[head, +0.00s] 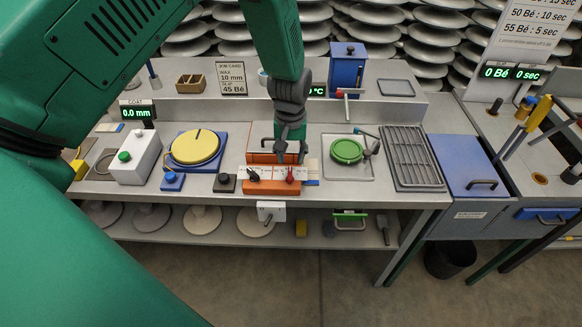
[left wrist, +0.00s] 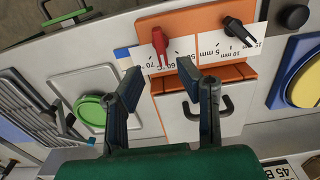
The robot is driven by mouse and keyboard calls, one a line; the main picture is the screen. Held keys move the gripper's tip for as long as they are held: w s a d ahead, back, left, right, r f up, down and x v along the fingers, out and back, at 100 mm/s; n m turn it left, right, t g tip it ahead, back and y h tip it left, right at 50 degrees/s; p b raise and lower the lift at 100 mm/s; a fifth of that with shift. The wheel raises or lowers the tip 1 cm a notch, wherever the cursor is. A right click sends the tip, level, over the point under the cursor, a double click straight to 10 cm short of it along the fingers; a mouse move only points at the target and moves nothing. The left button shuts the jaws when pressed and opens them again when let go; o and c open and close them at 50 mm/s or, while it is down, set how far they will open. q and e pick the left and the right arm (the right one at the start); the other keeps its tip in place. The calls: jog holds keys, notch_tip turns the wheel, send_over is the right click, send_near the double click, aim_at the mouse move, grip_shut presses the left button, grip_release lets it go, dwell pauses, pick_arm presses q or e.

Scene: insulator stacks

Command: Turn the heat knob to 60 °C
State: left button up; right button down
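The red heat knob (head: 290,175) sits on the orange block (head: 270,190) beside a white scale strip. It also shows in the left wrist view (left wrist: 159,45), next to the °C markings; its exact reading is not clear. A black knob (left wrist: 238,31) sits by the mm markings on the same block. My left gripper (head: 289,155) is above the back of the block, pointing down. In the left wrist view its two fingers (left wrist: 158,78) are apart with nothing between them, and the red knob lies just beyond the tips. My right gripper is not visible.
A green display (head: 317,91) is mostly hidden by my left arm; only "°C" shows. A yellow dial (head: 195,147) stands left of the block, a green round lid (head: 346,151) right of it. A metal rack (head: 408,156) and blue box (head: 347,68) stand nearby.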

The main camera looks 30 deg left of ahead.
aim_at(290, 171)
pick_arm(q)
notch_tip(290, 171, up, 6)
jog(key=shift+a+f, duration=0.1)
dwell(0.5)
